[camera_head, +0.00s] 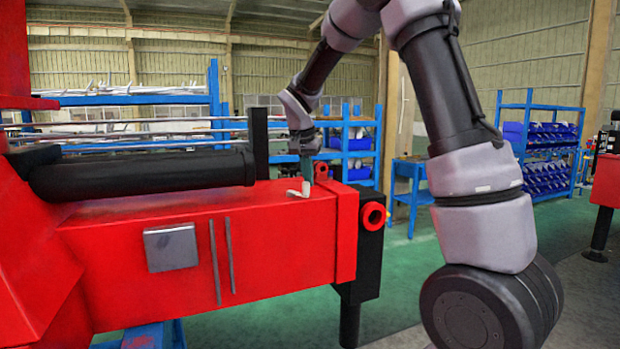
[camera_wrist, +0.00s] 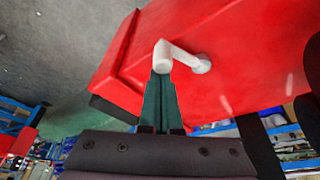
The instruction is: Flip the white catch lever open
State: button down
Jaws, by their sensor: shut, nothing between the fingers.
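The white catch lever (camera_head: 300,191) sits on top of the red beam (camera_head: 270,225), near its right end. In the wrist view the lever (camera_wrist: 184,56) is L-shaped, with a round base on the red face and a thicker end standing off it. My gripper (camera_head: 306,178) points down at the lever from above. In the wrist view its green fingers (camera_wrist: 161,85) are closed together, with their tips at the lever's thick end. The tips look touching or very close to it; I cannot tell which. Nothing is held between them.
A black cylinder (camera_head: 150,174) lies along the beam's top to the left, ending at an upright black plate (camera_head: 259,143). A red ring fitting (camera_head: 373,216) is on the beam's right end. Blue shelves (camera_head: 345,140) stand behind. The green floor (camera_head: 400,265) right of the beam is free.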

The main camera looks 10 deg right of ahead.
jog(key=m, duration=0.1)
jog(key=s+a+m, duration=0.1)
jog(key=m, duration=0.1)
jog(key=a+m+g+h, duration=0.1)
jog(key=shift+s+a+m, duration=0.15)
jog(key=shift+s+m, duration=0.15)
jog(key=shift+s, duration=0.05)
jog(key=shift+s+a, duration=0.1)
jog(key=shift+a, duration=0.1)
dwell(0.4)
jog(key=w+d, duration=0.1)
jog(key=d, duration=0.1)
jog(key=w+d, duration=0.1)
jog(key=shift+w+d+r, duration=0.2)
jog(key=shift+d, duration=0.15)
jog(key=v, duration=0.9)
jog(key=shift+a+r, duration=0.25)
jog(key=shift+a, duration=0.05)
jog(key=shift+s, duration=0.1)
